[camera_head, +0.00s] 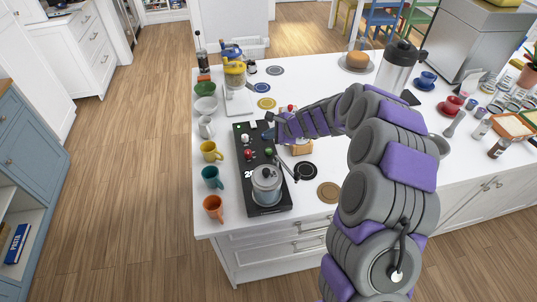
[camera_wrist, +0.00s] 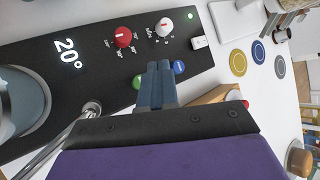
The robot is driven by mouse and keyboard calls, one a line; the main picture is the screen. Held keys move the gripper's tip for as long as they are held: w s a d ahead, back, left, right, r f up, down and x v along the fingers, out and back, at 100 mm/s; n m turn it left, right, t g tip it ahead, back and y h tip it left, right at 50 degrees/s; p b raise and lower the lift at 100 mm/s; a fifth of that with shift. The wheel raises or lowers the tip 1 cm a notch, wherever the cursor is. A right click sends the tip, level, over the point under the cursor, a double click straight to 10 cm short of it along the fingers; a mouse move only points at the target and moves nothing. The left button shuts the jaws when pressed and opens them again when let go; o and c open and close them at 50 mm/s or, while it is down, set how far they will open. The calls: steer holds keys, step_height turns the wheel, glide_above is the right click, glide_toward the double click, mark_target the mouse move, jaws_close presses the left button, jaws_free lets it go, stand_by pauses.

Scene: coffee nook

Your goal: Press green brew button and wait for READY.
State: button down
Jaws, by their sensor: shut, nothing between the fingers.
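A long black brewing panel (camera_head: 241,139) lies on the white counter. It also shows in the wrist view (camera_wrist: 92,45), with a lit "20°" display (camera_wrist: 67,53), a red knob (camera_wrist: 123,37) and a white knob (camera_wrist: 164,27). A green button (camera_wrist: 139,81) is partly hidden behind my gripper (camera_wrist: 158,67). A blue button (camera_wrist: 179,67) shows just right of the fingers. My gripper is shut and empty, its tips over the panel beside the two buttons; contact cannot be told. A grey kettle (camera_head: 267,184) stands on the panel's near end. I see no READY text.
Yellow (camera_head: 211,151), teal (camera_head: 212,177) and orange (camera_head: 213,208) mugs stand left of the panel. A wooden box (camera_head: 299,146) stands right of it, near my arm. A large dispenser (camera_head: 397,67) stands behind.

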mark_target(271, 152)
steer(key=shift+f+b, duration=1.25)
steer(key=shift+f, duration=1.05)
steer(key=shift+f, duration=0.15)
steer(key=shift+f, duration=0.1)
steer(key=shift+s+f, duration=0.1)
steer(key=shift+f, duration=0.05)
